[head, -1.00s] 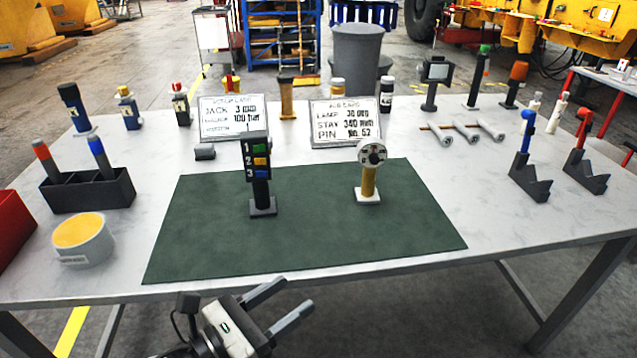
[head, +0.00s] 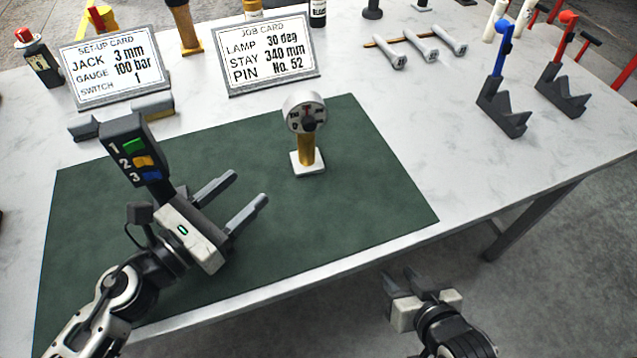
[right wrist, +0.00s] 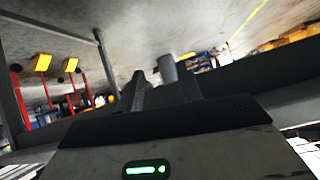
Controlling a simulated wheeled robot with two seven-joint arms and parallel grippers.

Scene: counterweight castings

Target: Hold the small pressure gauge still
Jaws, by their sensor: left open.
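The small pressure gauge (head: 306,112) has a round dial on a yellow stem and a white square base. It stands upright on the green mat (head: 370,195). My left gripper (head: 247,188) is open and empty over the mat, left of the gauge and nearer to me. Its two fingers point towards the gauge's side of the mat and are apart from it. My right gripper (head: 400,278) is low, beyond the table's front edge, with its fingers apart and nothing between them. In the right wrist view its fingers (right wrist: 158,88) show against the floor, with no gauge in sight.
A dark switch post (head: 133,150) with buttons 1, 2, 3 stands close behind my left gripper. The set-up card (head: 115,68) and job card (head: 268,55) stand behind the mat. Blue (head: 500,90) and red (head: 562,80) tools stand in dark holders at right. The mat right of the gauge is clear.

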